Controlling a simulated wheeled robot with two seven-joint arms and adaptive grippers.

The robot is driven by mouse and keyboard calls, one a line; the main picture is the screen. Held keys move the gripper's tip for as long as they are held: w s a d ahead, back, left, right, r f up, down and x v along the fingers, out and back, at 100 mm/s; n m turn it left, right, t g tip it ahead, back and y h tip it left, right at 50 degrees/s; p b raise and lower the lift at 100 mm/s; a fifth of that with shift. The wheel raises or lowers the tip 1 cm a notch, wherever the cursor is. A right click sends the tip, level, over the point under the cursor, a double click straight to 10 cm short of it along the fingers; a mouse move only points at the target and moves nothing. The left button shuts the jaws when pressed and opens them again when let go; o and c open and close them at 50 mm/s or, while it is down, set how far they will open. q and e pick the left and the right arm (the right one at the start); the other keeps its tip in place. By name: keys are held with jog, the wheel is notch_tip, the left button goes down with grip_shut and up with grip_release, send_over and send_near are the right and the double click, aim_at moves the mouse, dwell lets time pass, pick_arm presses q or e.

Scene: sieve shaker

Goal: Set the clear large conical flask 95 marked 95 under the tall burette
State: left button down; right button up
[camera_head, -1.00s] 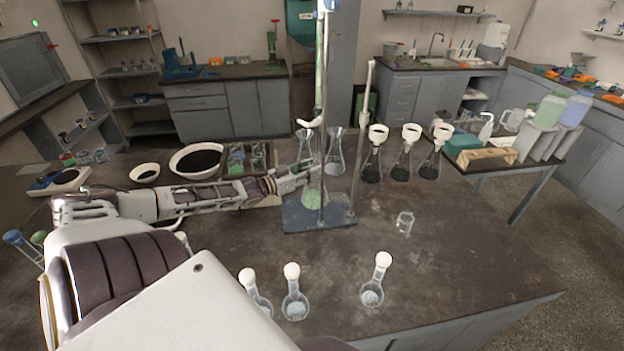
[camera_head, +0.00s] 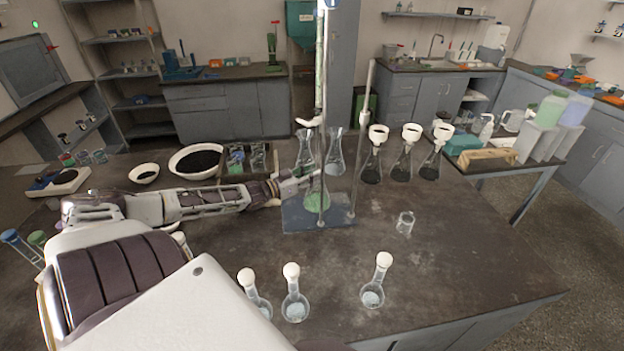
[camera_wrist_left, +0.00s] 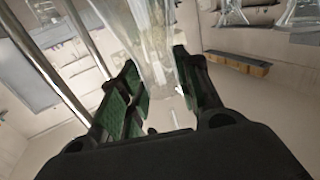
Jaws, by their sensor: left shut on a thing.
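My left gripper (camera_head: 308,181) is shut on a conical flask (camera_head: 316,202) in the head view, just above or on the dark blue stand base (camera_head: 295,222); contact is hard to tell. The tall burette (camera_head: 319,85) rises above this flask. In the left wrist view, clear glass (camera_wrist_left: 160,50) stands between the fingers of my left gripper (camera_wrist_left: 165,95). My right gripper is not in view.
Two clear conical flasks (camera_head: 336,155) stand behind the stand rods. Several flasks with white funnels (camera_head: 402,155) stand to the right. A small beaker (camera_head: 405,223) and several round flasks with white stoppers (camera_head: 295,305) are nearer. The table right of the stand is mostly clear.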

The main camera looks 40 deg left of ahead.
pick_arm(q)
jog(key=shift+f, duration=0.75)
jog(key=c, duration=1)
grip_release()
jog(key=shift+s, duration=0.1)
jog(key=shift+s+a, duration=0.2)
jog(key=shift+s, duration=0.45)
jog(key=shift+p+v, duration=1.3)
jog(key=shift+v, duration=1.65)
